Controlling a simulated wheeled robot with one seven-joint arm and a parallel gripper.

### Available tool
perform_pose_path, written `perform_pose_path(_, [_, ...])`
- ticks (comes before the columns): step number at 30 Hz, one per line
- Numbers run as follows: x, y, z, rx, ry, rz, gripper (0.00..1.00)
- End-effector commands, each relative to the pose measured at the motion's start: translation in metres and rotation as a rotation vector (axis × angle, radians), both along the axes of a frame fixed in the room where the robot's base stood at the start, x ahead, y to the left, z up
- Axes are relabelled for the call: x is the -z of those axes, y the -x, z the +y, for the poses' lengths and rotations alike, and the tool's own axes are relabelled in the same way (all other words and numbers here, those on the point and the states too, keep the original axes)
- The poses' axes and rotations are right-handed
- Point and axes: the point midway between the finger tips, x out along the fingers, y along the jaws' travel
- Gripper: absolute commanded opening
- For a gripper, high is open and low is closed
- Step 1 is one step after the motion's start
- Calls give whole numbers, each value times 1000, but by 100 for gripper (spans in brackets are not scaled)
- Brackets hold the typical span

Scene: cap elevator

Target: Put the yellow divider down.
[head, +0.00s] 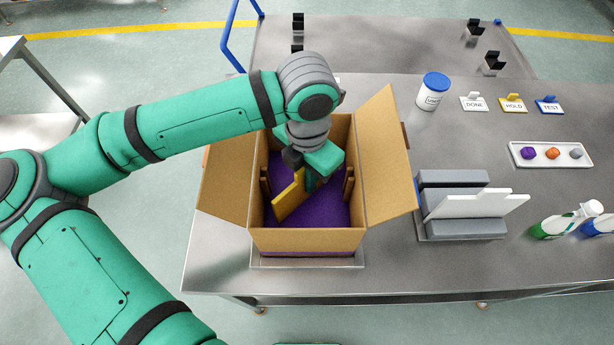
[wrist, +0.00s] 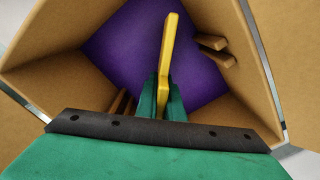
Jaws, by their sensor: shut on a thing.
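The yellow divider (head: 289,197) is a flat panel held by my gripper (head: 311,182) inside the open cardboard box (head: 307,239). In the wrist view the divider (wrist: 167,62) stands edge-on between the green fingers (wrist: 161,100), over the purple box floor (wrist: 120,45). In the head view it is tilted. Brown slotted rails show on the inner left wall (head: 266,184) and inner right wall (head: 348,186) of the box; the divider looks turned out of line with them. Whether its lower edge touches the floor I cannot tell. My gripper hides part of the divider and the box's back.
The box flaps (head: 387,160) are spread open around the gripper. To the right are a grey stand with a white panel (head: 475,204), a tray with small coloured pieces (head: 551,154), bottles (head: 567,221), a blue-lidded jar (head: 433,91) and sign cards (head: 513,104).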

Motion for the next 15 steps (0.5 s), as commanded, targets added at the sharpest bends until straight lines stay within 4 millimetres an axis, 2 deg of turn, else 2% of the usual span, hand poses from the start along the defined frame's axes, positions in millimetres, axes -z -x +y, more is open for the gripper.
perform_pose_path(2, [2,0,0,1,1,1,0])
perform_pose_path(3, [2,0,0,1,1,1,17])
perform_pose_path(4, [2,0,0,1,0,0,24])
perform_pose_path(5, [2,0,0,1,0,0,26])
perform_pose_path(15, [-1,0,0,1,0,0,26])
